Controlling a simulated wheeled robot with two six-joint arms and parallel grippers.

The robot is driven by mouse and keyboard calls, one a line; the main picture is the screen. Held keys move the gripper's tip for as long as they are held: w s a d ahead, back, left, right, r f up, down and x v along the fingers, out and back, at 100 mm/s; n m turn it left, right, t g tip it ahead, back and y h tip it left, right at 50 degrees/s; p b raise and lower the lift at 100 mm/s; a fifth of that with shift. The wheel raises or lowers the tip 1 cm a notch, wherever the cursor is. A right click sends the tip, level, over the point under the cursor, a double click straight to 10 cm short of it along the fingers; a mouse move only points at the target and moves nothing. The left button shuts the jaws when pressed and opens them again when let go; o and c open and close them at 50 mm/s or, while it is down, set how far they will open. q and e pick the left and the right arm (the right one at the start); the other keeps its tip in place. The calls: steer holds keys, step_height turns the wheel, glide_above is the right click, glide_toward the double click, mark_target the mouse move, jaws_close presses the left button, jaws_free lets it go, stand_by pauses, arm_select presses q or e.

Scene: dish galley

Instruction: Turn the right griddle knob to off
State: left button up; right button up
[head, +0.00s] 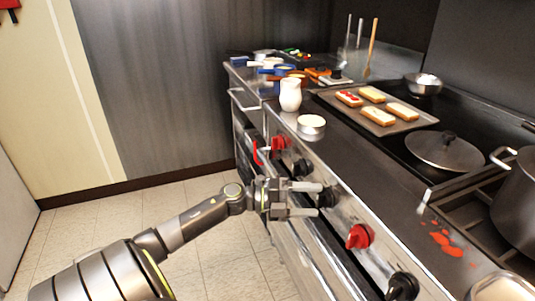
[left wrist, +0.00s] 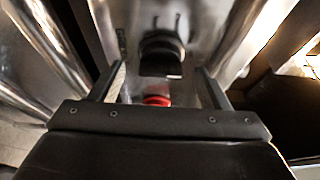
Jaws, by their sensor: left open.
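A row of knobs runs along the steel stove front in the head view. From far to near they are a red knob (head: 278,143), a black knob (head: 302,167), a second black knob (head: 327,198), a red knob (head: 360,236) and a black knob (head: 402,286). I cannot tell which is the right griddle knob. My left gripper (head: 305,199) is open, its fingers pointing at the second black knob, just short of it or at it. In the left wrist view a black knob (left wrist: 161,52) lies ahead, and a red part (left wrist: 157,101) shows between the fingers. My right gripper is out of view.
A pot (head: 518,200) is at right. The tiled floor left of the stove is clear.

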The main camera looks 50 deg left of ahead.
arm_select(q)
steer(key=p+v, duration=0.1)
steer(key=v, duration=1.4)
steer(key=shift+s+r, duration=0.15)
steer(key=shift+s, duration=0.05)
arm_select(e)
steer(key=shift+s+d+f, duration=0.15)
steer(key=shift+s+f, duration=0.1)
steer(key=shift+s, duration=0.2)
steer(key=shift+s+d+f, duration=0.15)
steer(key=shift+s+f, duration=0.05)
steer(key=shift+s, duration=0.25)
arm_select(q)
steer(key=shift+a, duration=0.15)
